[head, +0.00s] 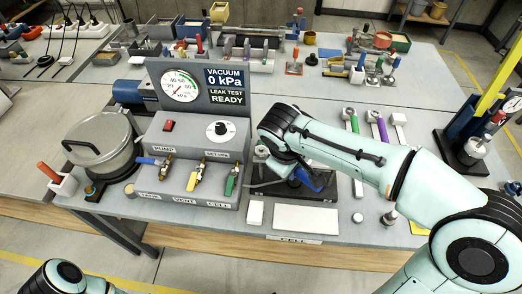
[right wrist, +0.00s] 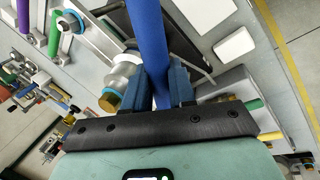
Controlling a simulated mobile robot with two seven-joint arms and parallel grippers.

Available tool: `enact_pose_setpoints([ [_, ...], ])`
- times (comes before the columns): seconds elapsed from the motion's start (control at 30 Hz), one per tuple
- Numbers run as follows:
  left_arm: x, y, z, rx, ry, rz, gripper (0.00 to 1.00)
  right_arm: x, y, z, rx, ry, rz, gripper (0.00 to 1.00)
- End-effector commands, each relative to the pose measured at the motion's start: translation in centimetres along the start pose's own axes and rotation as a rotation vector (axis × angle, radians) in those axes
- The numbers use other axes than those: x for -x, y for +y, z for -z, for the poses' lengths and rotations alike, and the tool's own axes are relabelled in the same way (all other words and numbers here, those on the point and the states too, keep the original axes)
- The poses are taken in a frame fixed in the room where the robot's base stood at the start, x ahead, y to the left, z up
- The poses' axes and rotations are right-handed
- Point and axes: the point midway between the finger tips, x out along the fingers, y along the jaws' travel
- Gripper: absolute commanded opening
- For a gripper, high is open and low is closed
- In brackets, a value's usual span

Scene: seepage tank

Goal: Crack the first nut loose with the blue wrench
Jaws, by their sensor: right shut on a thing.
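The blue wrench (right wrist: 150,35) shows in the right wrist view with its handle between the fingers of my right gripper (right wrist: 162,88), which is shut on it. My left gripper is not in view.
Green (head: 350,120) and purple (head: 379,127) wrenches lie right of the cell. The vacuum panel (head: 200,150) with several valves stands left, beside a metal pot (head: 98,142). A white plate (head: 306,218) lies in front. Cluttered tool racks stand at the back.

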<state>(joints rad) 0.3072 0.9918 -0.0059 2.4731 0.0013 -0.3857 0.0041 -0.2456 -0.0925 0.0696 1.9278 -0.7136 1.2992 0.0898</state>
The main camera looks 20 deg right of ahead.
Motion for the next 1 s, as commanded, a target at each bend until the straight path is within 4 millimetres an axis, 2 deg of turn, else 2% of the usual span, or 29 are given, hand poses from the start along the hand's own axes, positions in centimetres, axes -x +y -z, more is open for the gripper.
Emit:
enact_pose_setpoints([
  [0.43,0.0,0.0,0.0,0.000,0.000,0.000,0.46,-0.5,1.7,0.2,0.154,0.052,0.000,0.00],
  [0.63,0.2,0.1,0.1,0.000,0.001,0.000,0.46,-0.5,1.8,0.2,0.044,0.016,-0.002,0.00],
  [1.0,0.2,0.1,0.1,0.000,0.001,0.000,0.46,-0.5,1.8,0.1,0.009,0.008,-0.005,0.00],
])
